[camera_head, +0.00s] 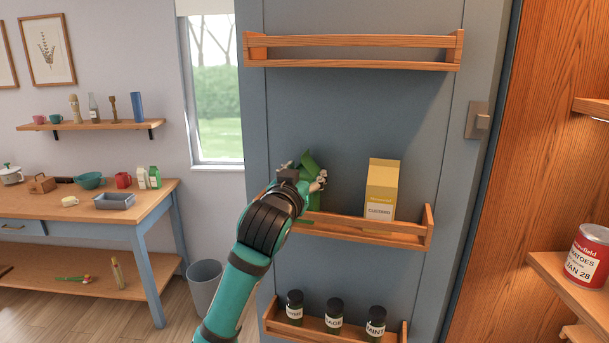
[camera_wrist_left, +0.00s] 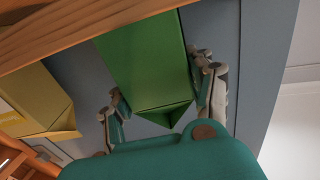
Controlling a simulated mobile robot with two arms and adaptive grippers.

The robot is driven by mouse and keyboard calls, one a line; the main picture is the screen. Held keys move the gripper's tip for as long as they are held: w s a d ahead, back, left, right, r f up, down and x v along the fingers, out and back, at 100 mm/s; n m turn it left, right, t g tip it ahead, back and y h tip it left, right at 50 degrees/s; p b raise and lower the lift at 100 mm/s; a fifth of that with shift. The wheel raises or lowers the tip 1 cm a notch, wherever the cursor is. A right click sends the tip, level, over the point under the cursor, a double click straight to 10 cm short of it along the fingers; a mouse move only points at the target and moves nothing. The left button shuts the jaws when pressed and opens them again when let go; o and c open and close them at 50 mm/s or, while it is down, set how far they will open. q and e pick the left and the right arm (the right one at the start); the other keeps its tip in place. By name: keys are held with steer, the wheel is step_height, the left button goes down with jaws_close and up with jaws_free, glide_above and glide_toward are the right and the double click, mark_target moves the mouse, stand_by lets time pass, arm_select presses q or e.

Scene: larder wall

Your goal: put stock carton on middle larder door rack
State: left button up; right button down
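The green carton (camera_head: 309,161), which I take as the stock carton, is at the left part of the middle door rack (camera_head: 375,228). Its label is not visible. My left gripper (camera_head: 305,178) is at it and partly hides it. In the left wrist view the green carton (camera_wrist_left: 145,60) lies between the two fingers (camera_wrist_left: 160,100), which look closed against its sides. Its lower part is behind the rack's rail; I cannot tell if it rests on the rack floor. My right gripper is not in view.
A yellow custard carton (camera_head: 382,190) stands in the middle rack, right of the green one. The top rack (camera_head: 350,50) is empty. The lower rack (camera_head: 335,333) holds several dark-lidded jars. A red can (camera_head: 587,255) stands on the right shelf. A worktable (camera_head: 150,200) is at left.

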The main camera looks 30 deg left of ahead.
arm_select(q)
steer(key=o, duration=0.4)
steer(key=shift+c, duration=0.2)
steer(key=shift+r, duration=0.1)
steer(key=b+v, duration=0.4)
steer(key=v, duration=0.8)
steer(key=shift+b, duration=0.35)
steer(key=shift+r, duration=0.1)
